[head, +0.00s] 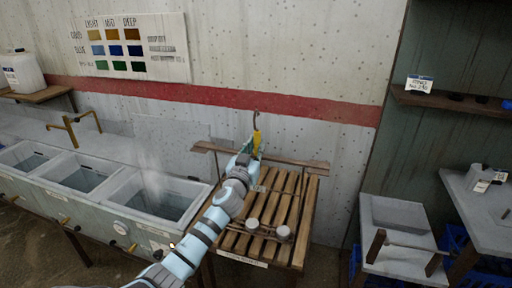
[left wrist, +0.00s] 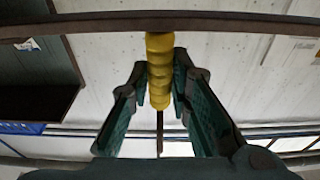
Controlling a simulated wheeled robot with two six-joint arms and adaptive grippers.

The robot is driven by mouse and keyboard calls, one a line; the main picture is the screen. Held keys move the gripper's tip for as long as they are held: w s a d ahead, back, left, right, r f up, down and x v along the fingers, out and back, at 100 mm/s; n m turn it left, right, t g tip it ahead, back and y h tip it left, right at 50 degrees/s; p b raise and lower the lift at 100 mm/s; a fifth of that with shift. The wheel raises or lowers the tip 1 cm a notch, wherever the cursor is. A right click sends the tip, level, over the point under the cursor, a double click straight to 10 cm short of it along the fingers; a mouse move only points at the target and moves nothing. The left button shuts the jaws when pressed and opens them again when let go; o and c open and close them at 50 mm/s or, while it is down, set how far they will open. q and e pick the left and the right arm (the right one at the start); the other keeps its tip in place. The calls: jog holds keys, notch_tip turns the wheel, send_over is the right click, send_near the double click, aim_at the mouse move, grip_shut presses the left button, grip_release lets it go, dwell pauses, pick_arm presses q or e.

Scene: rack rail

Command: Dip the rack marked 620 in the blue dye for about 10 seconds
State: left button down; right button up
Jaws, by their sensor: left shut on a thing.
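My left gripper (head: 253,155) is shut on a yellow handle (head: 257,141) with a dark hook at its top, above the back of a slatted wooden stand (head: 235,241). In the left wrist view the ribbed yellow handle (left wrist: 159,70) stands between the two dark green fingers, with a dark bar (left wrist: 220,22) crossing at its top. I cannot read 620 on anything. Three basins stand in a row at the left: the left one (head: 28,160), the middle one (head: 82,178) and the right one (head: 153,198). Their dye colours are unclear. My right gripper is out of view.
A brown rail (head: 307,163) crosses the stand's back. Two pale round pieces (head: 252,224) (head: 283,232) sit on its slats. A colour chart (head: 130,47) hangs on the wall. A grey bench (head: 402,215) stands at right, below a wall shelf (head: 450,100). A white jug (head: 22,72) is far left.

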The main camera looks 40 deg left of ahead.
aim_at(256, 136)
pick_arm(q)
jog(key=shift+r+p, duration=0.65)
jog(key=shift+r, duration=0.2)
jog(key=shift+r+p, duration=0.6)
jog(key=shift+r, duration=0.25)
jog(key=shift+f, duration=0.1)
jog(key=shift+s, duration=0.25)
jog(key=r+v, duration=0.1)
jog(key=v, duration=0.7)
jog(key=shift+s+d+r, duration=0.2)
jog(key=shift+s+d, duration=0.05)
jog(key=shift+s, duration=0.05)
jog(key=c, duration=2.2)
grip_release()
grip_shut()
